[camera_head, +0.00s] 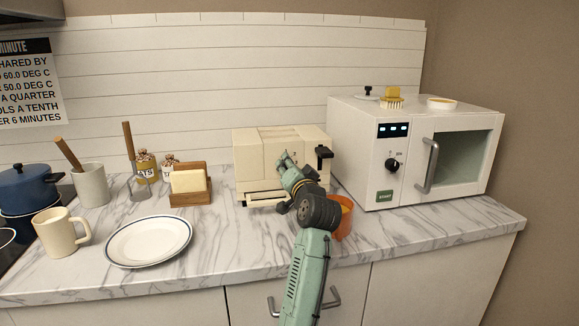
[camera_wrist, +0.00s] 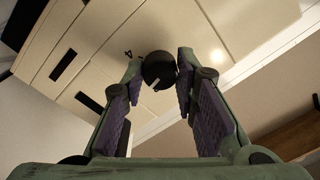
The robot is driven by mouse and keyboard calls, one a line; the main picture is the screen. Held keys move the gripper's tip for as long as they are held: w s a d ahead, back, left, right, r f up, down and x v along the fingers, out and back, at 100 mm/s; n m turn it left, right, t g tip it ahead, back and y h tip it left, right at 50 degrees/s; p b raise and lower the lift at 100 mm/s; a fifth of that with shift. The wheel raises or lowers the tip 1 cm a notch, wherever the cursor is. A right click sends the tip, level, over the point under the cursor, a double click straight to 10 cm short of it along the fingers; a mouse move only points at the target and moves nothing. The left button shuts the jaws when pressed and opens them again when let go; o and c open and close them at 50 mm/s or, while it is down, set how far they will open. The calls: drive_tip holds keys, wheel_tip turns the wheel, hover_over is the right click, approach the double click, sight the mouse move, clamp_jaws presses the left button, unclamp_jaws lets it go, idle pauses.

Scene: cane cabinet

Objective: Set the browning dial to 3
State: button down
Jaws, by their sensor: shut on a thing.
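The cream toaster (camera_head: 255,155) stands on the counter against the back wall, with a black lever (camera_head: 323,153) at its right end. In the wrist view, its black round browning dial (camera_wrist: 157,66) sits between my two fingertips. A pale pointer line shows on the lower part of the dial. A "4" (camera_wrist: 128,53) is printed left of the dial; other numbers are hidden or unreadable. My gripper (camera_wrist: 160,74) is shut on the dial. In the head view, my gripper (camera_head: 286,162) reaches the toaster's front and hides the dial.
A white microwave (camera_head: 357,150) stands close to the right, and an orange cup (camera_head: 344,220) is beside my arm.

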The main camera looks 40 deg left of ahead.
drive_tip(key=shift+m+p, duration=0.35)
drive_tip(key=shift+m, duration=1.55)
drive_tip(key=c, duration=1.3)
unclamp_jaws()
drive_tip(key=shift+d, duration=0.1)
drive_tip(key=v, duration=1.2)
drive_tip(key=shift+f, duration=0.1)
